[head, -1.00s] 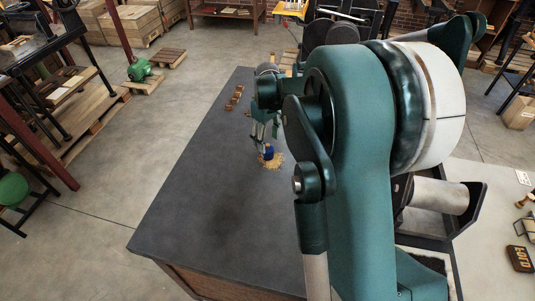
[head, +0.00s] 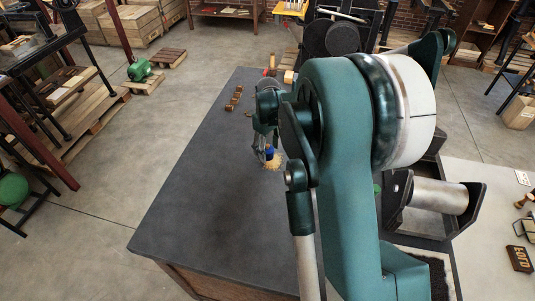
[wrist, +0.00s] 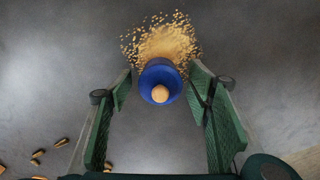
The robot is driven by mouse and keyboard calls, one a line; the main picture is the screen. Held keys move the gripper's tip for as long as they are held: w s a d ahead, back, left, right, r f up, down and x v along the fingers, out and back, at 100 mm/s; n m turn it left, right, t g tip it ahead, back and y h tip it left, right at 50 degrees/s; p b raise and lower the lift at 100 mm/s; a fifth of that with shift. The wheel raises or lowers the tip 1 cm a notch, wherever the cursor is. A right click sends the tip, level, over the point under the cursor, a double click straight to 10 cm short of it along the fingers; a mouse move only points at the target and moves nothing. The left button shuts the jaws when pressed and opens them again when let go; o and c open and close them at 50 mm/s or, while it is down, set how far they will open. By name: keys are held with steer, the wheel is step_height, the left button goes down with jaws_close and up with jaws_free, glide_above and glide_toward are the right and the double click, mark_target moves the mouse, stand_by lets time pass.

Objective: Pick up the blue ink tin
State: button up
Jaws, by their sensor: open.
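The blue ink tin (wrist: 147,80) stands on the dark table, with a tan round knob or top at its middle in the wrist view. In the head view the tin (head: 270,153) shows small, partly behind my gripper. My gripper (wrist: 161,86) is open, its two green fingers on either side of the tin with a gap on each side. It holds nothing. In the head view my gripper (head: 265,150) is low over the table beside the tin. Its height against the tin is hard to tell.
A pile of tan grains (wrist: 168,42) lies against the tin's far side. The table's left and near parts are clear. A press with a grey roller (head: 440,197) stands to the right.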

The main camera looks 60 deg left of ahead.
steer(key=shift+f, duration=0.5)
steer(key=c, duration=1.1)
steer(key=shift+r, duration=0.15)
steer(key=shift+r, duration=4.9)
